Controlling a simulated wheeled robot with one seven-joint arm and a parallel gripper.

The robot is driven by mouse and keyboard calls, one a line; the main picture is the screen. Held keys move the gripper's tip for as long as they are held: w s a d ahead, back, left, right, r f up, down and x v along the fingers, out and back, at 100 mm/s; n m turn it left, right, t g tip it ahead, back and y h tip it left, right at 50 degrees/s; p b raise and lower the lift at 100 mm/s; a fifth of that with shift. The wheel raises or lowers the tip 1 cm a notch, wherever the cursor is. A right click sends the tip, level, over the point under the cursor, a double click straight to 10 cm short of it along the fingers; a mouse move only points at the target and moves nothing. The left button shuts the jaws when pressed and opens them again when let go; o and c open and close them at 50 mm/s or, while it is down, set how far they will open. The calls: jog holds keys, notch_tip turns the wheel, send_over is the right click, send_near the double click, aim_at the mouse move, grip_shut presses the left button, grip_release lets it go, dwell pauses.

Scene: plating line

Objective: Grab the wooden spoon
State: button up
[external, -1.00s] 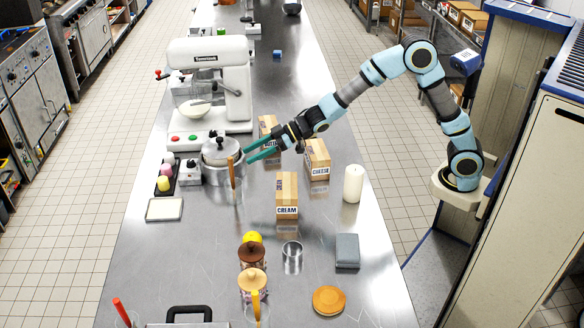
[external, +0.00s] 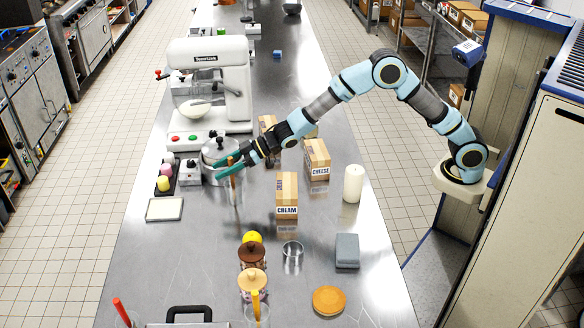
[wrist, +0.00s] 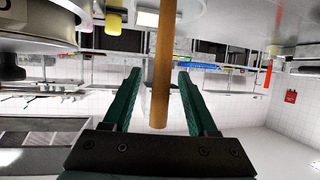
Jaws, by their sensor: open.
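The wooden spoon (external: 234,190) stands upright as a thin brown handle beside the steel pot (external: 210,174); its top is partly covered by my fingers in the external view. In the wrist view the spoon's handle (wrist: 162,60) runs down between my two green fingers, with a gap on each side. My gripper (external: 226,167) is open around the upper handle and has not closed on it. The wrist view shows both fingers of my gripper (wrist: 160,75) spread apart. The spoon's lower end is not clear to see.
The lidded pot is close on the left of the spoon. A cream carton (external: 287,192) and a cheese carton (external: 317,160) stand to the right, with a white candle (external: 353,183) beyond. A mixer (external: 215,90) stands behind. The steel table in front of the spoon is mostly clear.

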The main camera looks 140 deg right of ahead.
grip_shut()
dwell(0.5)
dwell(0.9)
